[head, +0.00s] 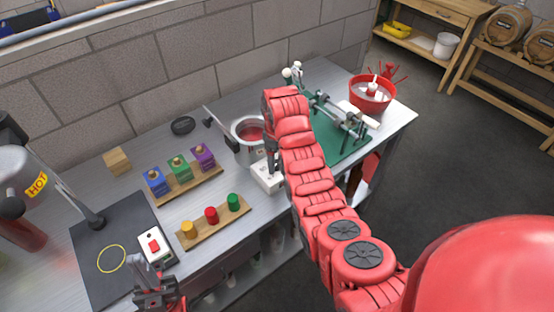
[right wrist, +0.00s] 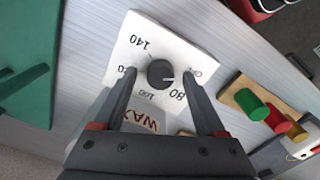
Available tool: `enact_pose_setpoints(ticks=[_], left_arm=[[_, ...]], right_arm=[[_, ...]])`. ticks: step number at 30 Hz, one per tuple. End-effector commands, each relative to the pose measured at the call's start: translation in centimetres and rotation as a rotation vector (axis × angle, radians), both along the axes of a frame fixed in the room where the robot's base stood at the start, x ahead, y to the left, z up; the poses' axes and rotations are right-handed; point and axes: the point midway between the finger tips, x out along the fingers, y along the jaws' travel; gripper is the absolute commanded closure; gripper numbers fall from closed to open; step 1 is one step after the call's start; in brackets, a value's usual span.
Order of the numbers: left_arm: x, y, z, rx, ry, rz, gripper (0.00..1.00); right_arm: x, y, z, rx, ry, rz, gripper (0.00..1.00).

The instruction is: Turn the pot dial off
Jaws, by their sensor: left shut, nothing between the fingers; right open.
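In the right wrist view the line points right, about between OFF and 80. My right gripper (right wrist: 158,78) is open, its fingertips on either side of the knob; I cannot tell whether they touch it. In the head view the pot (head: 249,130) holds red liquid above the white box (head: 265,177), partly hidden by my right arm. My left gripper (head: 158,292) is shut and empty at the bottom left.
A switch box (head: 156,247) sits by the dark mat (head: 95,275) near my left gripper. Racks with colored blocks (head: 180,187) and pegs (head: 213,226) lie left of the pot. A green board (head: 345,147) and a red bucket (head: 371,95) stand to the right.

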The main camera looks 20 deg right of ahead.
Motion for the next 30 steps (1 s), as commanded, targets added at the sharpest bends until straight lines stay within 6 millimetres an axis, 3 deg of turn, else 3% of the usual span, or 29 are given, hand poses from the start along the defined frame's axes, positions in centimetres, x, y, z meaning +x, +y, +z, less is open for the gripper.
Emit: enact_pose_setpoints(ticks=[5,8,22,27,30], left_arm=[[0.0,0.0,0.8,0.0,0.0,0.0,1.0],[0.0,0.0,2.3,0.0,0.0,0.0,1.0],[0.0,0.0,12.1,0.0,0.0,0.0,1.0],[0.0,0.0,13.8,0.0,0.0,0.0,1.0],[0.0,0.0,13.7,0.0,0.0,0.0,1.0]], right_arm=[[0.0,0.0,0.8,0.0,0.0,0.0,0.27],[0.0,0.0,2.3,0.0,0.0,0.0,0.27],[0.0,0.1,12.9,-0.001,0.0,0.001,0.27],[0.0,0.1,15.6,0.0,0.0,0.001,0.27],[0.0,0.0,16.2,-0.002,0.001,0.001,0.27]])
